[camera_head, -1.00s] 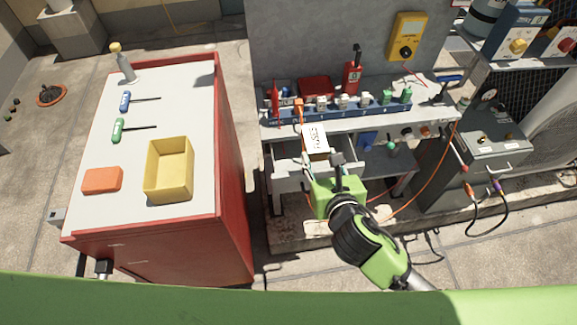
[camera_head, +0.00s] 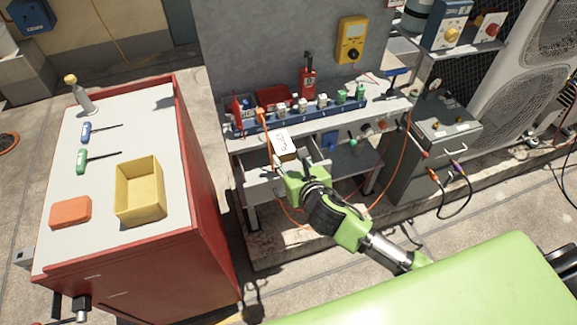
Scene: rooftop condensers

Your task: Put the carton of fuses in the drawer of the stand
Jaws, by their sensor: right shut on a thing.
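The carton of fuses, a small white box with dark print (camera_head: 281,142), is held in my right gripper (camera_head: 289,163). The gripper is shut on it, and its green body hides the near end. The stand is a grey metal bench (camera_head: 240,142) against the grey panel. Its drawer (camera_head: 256,188) is pulled open below the top. The carton is over the drawer area near the bench's front edge; its exact height above the drawer is unclear. My gripper and wrist cover the right part of the drawer. My left gripper is not in view.
A red cabinet (camera_head: 190,215) stands close on the left, bearing a yellow bin (camera_head: 139,190), an orange block (camera_head: 70,212) and screwdrivers. A grey case (camera_head: 440,150) stands right.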

